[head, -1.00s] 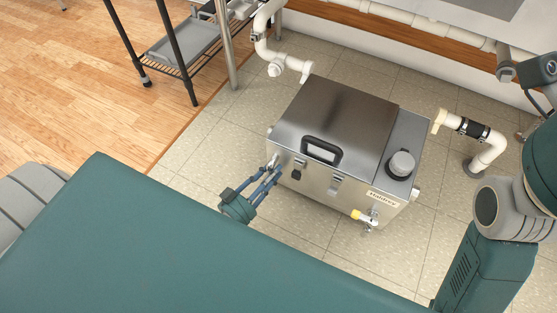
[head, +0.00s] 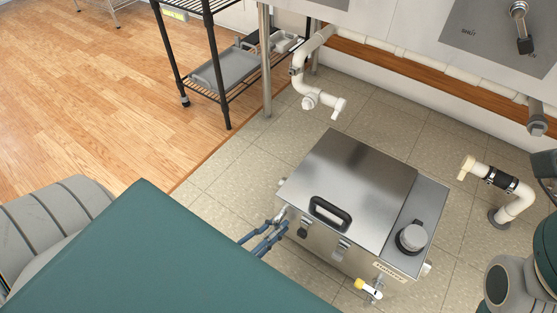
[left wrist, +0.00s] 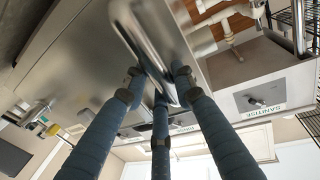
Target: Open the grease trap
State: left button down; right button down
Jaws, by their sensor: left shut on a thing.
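The grease trap (head: 352,190) is a steel box on the tiled floor, with a black-handled flat lid (head: 365,175) lying shut on top. Latches show on its front face, one in the middle (head: 342,249) and a darker one (head: 303,229) to its left. My left gripper (head: 280,219), with blue fingers, is at the front left corner of the trap. It is shut on a shiny metal part there, which shows between the fingers in the left wrist view (left wrist: 150,50); I cannot tell exactly which part. My right gripper is out of view.
White drain pipes (head: 318,98) and (head: 505,185) stand behind and right of the trap. A grey round cap (head: 413,237) and a yellow-handled valve (head: 368,288) are on the trap. A black wire rack (head: 228,85) stands at the back left. Floor left of the trap is clear.

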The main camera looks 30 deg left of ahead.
pick_arm(q)
jog(key=shift+s+f, duration=0.1)
jog(key=shift+s, duration=0.05)
jog(key=c, duration=1.4)
grip_release()
jog(key=shift+c, duration=0.2)
jog(key=v, duration=0.7)
jog(key=shift+s, duration=0.2)
jog(key=shift+a, duration=0.1)
